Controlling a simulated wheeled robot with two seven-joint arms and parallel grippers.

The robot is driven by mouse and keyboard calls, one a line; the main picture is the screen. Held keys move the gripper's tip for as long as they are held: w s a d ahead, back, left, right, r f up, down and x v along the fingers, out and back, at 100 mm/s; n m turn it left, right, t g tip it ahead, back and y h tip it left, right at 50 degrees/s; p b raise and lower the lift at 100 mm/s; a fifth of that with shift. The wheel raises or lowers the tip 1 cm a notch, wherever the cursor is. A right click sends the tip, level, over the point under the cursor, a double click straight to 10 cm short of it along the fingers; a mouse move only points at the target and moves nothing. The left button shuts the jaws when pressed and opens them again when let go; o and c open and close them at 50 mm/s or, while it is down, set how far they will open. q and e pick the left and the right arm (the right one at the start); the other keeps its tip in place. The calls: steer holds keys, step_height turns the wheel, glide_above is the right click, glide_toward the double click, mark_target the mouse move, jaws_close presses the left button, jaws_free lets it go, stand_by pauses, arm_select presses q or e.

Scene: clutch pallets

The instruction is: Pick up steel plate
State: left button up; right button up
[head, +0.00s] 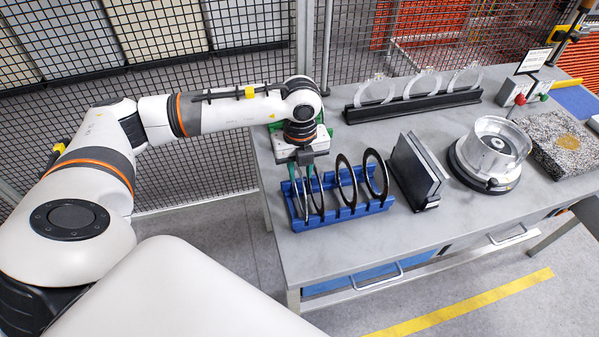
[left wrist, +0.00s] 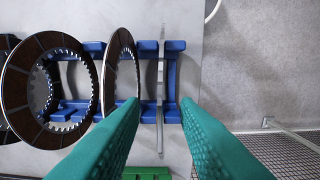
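A thin grey steel plate (left wrist: 160,95) stands edge-on in the end slot of the blue rack (left wrist: 175,47) in the left wrist view. My left gripper (left wrist: 160,104) is open, with one green finger on each side of the plate; I see a gap on both sides. In the head view my left gripper (head: 305,157) is over the left end of the blue rack (head: 340,215), pointing down. My right gripper is out of view.
A black rack (head: 415,105) with three light grey rings stands at the back. A black upright holder (head: 418,170), a round metal housing (head: 492,150) and a granite block (head: 560,150) stand to the right. The bench front is clear.

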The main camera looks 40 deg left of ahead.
arm_select(q)
steer(key=shift+f, duration=0.15)
steer(key=shift+c, duration=0.6)
jaws_close()
stand_by(0.7)
